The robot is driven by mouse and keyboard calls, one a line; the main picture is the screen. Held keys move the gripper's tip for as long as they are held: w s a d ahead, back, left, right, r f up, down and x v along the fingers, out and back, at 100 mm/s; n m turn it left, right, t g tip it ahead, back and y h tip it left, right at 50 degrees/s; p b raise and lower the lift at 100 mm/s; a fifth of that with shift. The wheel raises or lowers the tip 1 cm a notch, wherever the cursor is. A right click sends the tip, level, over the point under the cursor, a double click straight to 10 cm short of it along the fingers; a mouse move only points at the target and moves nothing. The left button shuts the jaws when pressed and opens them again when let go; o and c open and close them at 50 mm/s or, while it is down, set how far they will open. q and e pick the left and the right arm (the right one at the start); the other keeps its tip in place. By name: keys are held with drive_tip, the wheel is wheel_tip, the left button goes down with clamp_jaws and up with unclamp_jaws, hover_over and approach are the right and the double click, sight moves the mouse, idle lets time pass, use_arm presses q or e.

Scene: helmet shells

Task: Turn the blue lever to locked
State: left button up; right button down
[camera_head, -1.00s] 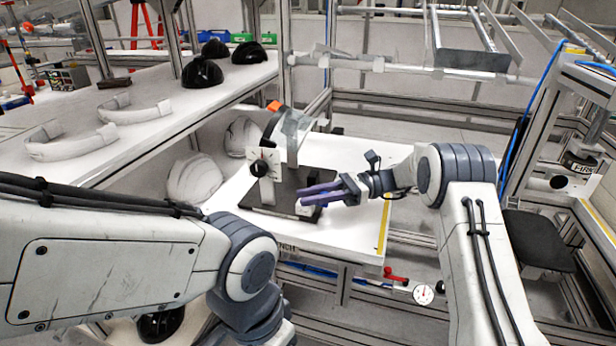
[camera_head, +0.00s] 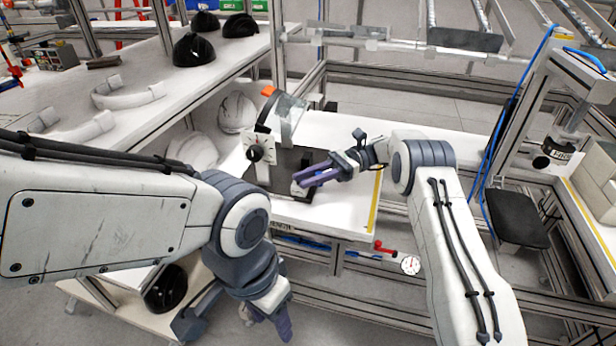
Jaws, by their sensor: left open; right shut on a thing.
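A blue bar-like handle (camera_head: 584,59) lies on top of the machine at the far right. I cannot tell whether it is the task's lever, and no locked mark is readable. My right gripper (camera_head: 304,180) reaches left over the dark fixture base (camera_head: 284,164) on the white table. Its purple fingers are closed on a small pale piece (camera_head: 298,189), mostly hidden by them. A white plate with a black knob (camera_head: 256,153) stands left of them, below a clear visor (camera_head: 287,115) with an orange tab. My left gripper (camera_head: 276,319) hangs low, open and away from the fixture.
White helmet shells (camera_head: 237,113) sit left of the fixture. The bench (camera_head: 150,75) behind holds black shells (camera_head: 194,50) and pale curved bands. A red handle (camera_head: 384,248) and a round gauge (camera_head: 410,265) sit below the table's front edge. The table (camera_head: 420,135) is clear toward the back right.

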drive_tip(key=c, duration=0.7)
unclamp_jaws()
drive_tip(key=s+d+r+p, duration=0.6)
drive_tip(key=d+r+p, duration=0.4)
drive_tip(key=p, duration=0.7)
drive_tip(key=shift+r, duration=0.5)
drive_tip(key=shift+s, duration=0.1)
drive_tip(key=shift+a, duration=0.1)
